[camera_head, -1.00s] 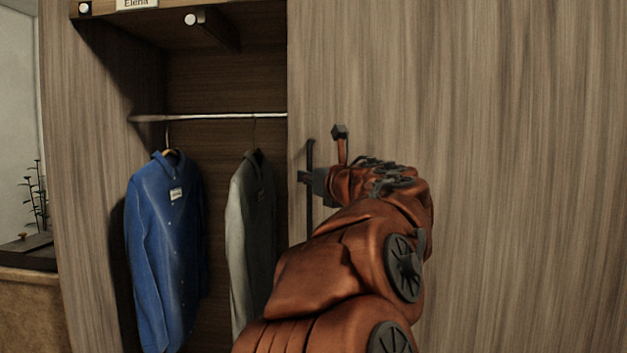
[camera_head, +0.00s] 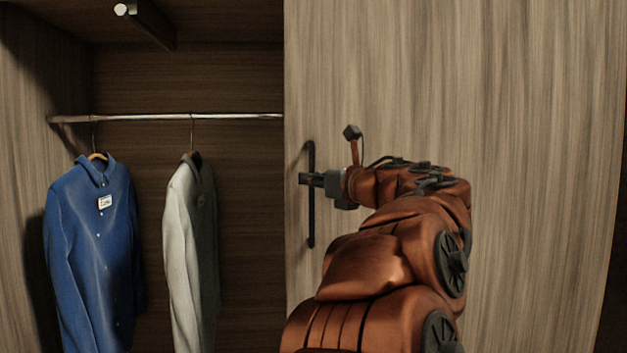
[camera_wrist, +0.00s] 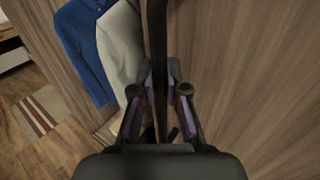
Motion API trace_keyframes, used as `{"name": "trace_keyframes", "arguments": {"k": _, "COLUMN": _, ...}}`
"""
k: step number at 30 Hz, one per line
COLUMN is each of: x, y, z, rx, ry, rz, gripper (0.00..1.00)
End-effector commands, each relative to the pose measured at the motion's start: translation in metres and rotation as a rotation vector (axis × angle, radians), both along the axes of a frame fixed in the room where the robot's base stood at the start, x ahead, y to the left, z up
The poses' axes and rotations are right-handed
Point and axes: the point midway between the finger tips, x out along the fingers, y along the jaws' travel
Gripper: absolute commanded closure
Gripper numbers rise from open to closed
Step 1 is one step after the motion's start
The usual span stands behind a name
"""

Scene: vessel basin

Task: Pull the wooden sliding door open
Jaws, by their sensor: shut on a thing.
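The wooden sliding door (camera_head: 510,120) fills the right of the head view, its left edge beside an open wardrobe bay. A dark vertical bar handle (camera_head: 311,225) is on the door near that edge. My gripper (camera_head: 304,180) is shut on the handle at about its middle. In the wrist view the handle (camera_wrist: 157,40) runs between the two fingers of my gripper (camera_wrist: 159,88), with the door (camera_wrist: 240,70) to the right. The lower part of the handle is partly hidden by the gripper there.
Inside the open bay, a blue shirt (camera_head: 95,240) and a grey-white shirt (camera_head: 192,240) hang from a metal rail (camera_head: 170,117). A dark bar (camera_head: 150,22) projects above. The wrist view shows a striped rug (camera_wrist: 40,111) on the wooden floor at left.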

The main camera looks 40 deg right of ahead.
Motion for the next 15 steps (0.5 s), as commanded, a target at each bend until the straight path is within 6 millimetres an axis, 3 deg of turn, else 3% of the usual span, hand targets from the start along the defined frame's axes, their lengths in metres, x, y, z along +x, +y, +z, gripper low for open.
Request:
{"name": "trace_keyframes", "arguments": {"k": 1, "x": -0.0002, "y": 0.0003, "z": 0.0007, "rx": -0.001, "ry": -0.001, "rz": 0.000, "gripper": 1.00}}
{"name": "trace_keyframes", "arguments": {"k": 2, "x": -0.0003, "y": 0.0002, "z": 0.0008, "rx": -0.001, "ry": -0.001, "rz": 0.000, "gripper": 0.84}}
{"name": "trace_keyframes", "arguments": {"k": 8, "x": -0.0005, "y": -0.0006, "z": 0.0005, "rx": 0.000, "ry": -0.001, "rz": -0.002, "gripper": 0.63}}
{"name": "trace_keyframes", "arguments": {"k": 15, "x": -0.0005, "y": -0.0009, "z": 0.0003, "rx": 0.000, "ry": -0.001, "rz": -0.003, "gripper": 0.61}}
